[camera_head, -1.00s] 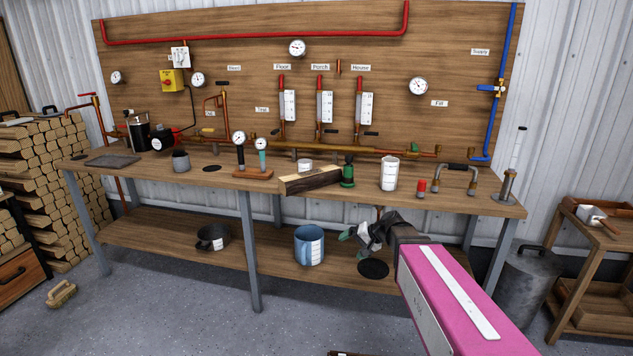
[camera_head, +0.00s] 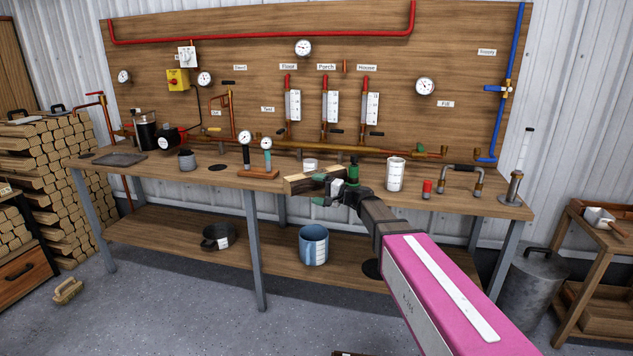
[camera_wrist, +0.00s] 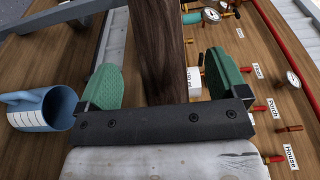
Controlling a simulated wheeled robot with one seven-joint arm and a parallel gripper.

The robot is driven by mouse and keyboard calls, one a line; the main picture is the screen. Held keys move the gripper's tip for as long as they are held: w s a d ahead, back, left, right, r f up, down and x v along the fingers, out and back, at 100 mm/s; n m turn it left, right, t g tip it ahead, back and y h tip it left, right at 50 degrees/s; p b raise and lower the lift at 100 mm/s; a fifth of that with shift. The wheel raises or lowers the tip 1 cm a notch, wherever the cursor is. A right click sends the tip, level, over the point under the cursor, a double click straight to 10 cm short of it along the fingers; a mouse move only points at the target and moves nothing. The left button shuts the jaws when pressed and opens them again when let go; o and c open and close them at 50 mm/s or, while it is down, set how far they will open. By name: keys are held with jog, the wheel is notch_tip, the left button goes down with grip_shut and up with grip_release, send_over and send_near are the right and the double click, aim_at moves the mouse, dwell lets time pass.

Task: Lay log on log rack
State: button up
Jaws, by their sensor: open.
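The log (camera_head: 300,185) is a short squared piece with dark brown bark and a pale cut face, lying near the front edge of the workbench. My gripper (camera_head: 318,189) is at its right part, coming from the front right and covering some of it. In the wrist view the log (camera_wrist: 160,50) runs between the two green fingers of my gripper (camera_wrist: 163,78), which stand wide apart with a gap on each side. Stacked split logs (camera_head: 60,185) stand at the far left; I cannot tell whether their support is the log rack.
A blue mug (camera_head: 313,245) and dark pot (camera_head: 218,237) sit on the lower shelf.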

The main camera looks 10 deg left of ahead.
aim_at(303, 187)
jog(key=shift+s+x, duration=0.15)
jog(key=shift+x, duration=1.55)
jog(key=shift+s+x, duration=0.2)
jog(key=shift+x, duration=1.5)
jog(key=shift+a, duration=0.1)
jog(key=c, duration=1.6)
